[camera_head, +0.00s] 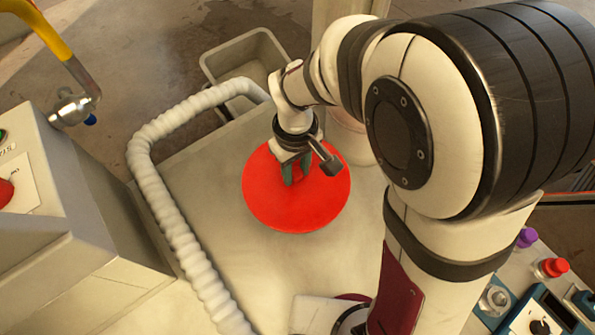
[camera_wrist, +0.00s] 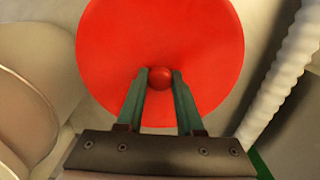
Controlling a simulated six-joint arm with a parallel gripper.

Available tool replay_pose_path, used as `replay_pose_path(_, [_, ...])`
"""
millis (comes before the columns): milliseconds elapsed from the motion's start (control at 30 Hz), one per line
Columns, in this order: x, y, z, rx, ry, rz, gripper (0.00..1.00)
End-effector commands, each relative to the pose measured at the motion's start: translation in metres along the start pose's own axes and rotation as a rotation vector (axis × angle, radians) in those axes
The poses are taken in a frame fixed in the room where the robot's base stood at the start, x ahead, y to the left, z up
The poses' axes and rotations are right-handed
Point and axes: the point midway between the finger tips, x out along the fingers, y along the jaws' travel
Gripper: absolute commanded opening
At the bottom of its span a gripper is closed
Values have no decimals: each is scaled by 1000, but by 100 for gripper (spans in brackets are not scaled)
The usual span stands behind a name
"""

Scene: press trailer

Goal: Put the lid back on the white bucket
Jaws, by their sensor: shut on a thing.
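The lid is a round red disc with a small red ball knob; in the head view the lid (camera_head: 290,210) is over the pale worktop. In the wrist view the lid (camera_wrist: 200,35) fills the upper middle. My gripper (camera_head: 293,175) is above the lid's middle, its green-grey fingers on either side of the knob. The wrist view shows my gripper (camera_wrist: 160,82) closed on the knob (camera_wrist: 160,78). I cannot tell whether the lid touches the worktop. A pale rounded thing (camera_head: 349,135), perhaps the white bucket, is mostly hidden behind my arm; a pale curved rim (camera_wrist: 25,110) shows at left in the wrist view.
A ribbed white hose (camera_head: 165,205) curves along the left and back of the worktop (camera_head: 225,260). A grey bin (camera_head: 235,55) stands beyond the back edge. A machine box (camera_head: 50,210) is at left; buttons (camera_head: 552,267) are at lower right.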

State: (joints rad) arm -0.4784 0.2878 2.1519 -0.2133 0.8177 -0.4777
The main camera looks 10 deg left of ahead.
Motion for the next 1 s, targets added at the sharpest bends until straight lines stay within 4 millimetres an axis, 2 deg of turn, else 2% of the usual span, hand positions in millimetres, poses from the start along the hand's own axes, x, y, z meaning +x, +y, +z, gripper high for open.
replay_pose_path(100, [-37,2,-10,146,10,2,0])
replay_pose_path(300, [-92,1,-20,389,8,0,0])
replay_pose_path(533, [-134,0,-22,549,4,0,0])
replay_pose_path(767, [-143,46,-7,601,2,0,0])
replay_pose_path(1000, [-155,104,20,672,3,1,0])
